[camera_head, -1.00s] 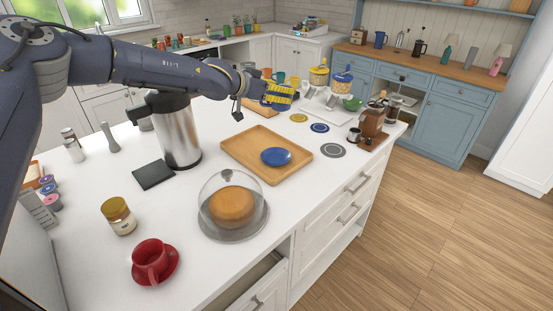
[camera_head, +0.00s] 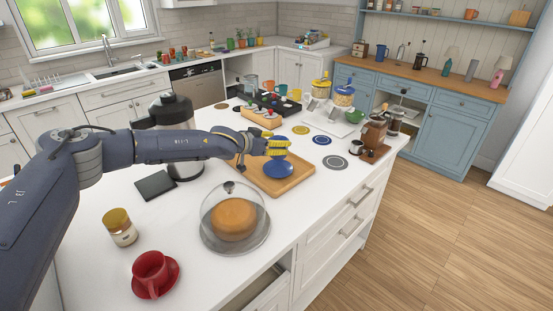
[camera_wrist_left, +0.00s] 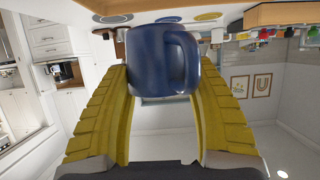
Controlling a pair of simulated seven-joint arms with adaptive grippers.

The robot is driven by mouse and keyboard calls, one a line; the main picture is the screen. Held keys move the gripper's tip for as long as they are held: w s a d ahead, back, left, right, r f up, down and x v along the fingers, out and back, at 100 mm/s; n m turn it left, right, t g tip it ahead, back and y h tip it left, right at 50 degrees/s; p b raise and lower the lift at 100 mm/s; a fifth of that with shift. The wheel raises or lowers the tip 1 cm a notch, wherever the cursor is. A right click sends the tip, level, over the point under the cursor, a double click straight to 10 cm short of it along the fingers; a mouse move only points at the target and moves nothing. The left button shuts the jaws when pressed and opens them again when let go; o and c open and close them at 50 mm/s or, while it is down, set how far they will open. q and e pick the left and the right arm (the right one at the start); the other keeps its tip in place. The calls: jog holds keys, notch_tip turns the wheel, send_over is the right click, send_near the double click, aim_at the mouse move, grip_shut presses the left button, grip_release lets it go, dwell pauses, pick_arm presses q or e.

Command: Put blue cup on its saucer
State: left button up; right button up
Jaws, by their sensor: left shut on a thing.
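My left gripper (camera_head: 277,146) has yellow fingers shut on the blue cup (camera_head: 279,138). The left wrist view shows the cup (camera_wrist_left: 160,62) between both fingers, with its handle toward the right. My right gripper is not in view.
A glass dome over a cake (camera_head: 235,219), a red cup on its saucer (camera_head: 154,273) and a jar (camera_head: 120,227) stand nearer. A steel pot (camera_head: 184,165) is behind my arm. Colored coasters (camera_head: 335,162) and a coffee grinder (camera_head: 373,136) are to the right.

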aim_at(276, 158)
pick_arm(q)
jog(key=shift+f, duration=3.2)
jog(key=o, duration=1.5)
jog(key=shift+f, duration=0.1)
jog(key=shift+v, duration=2.8)
